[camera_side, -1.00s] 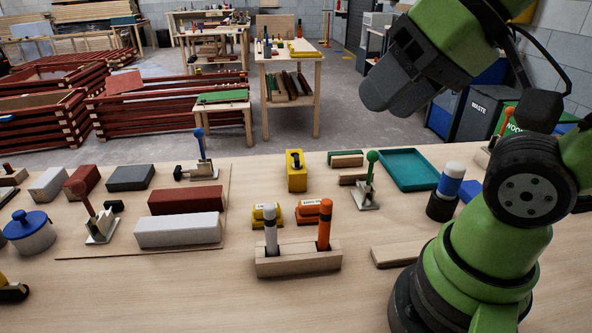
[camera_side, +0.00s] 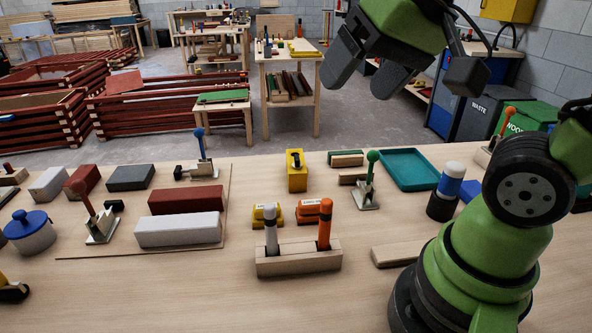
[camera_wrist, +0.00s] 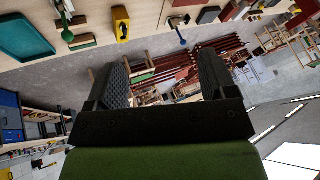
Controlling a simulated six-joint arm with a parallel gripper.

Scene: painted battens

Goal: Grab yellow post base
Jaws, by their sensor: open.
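My gripper (camera_side: 366,80) is open and empty, high above the bench, up and right of the yellow base. Its two fingers (camera_wrist: 165,72) show apart in the wrist view.
Red and white battens (camera_side: 186,200) lie on a board at left among toggle clamps.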

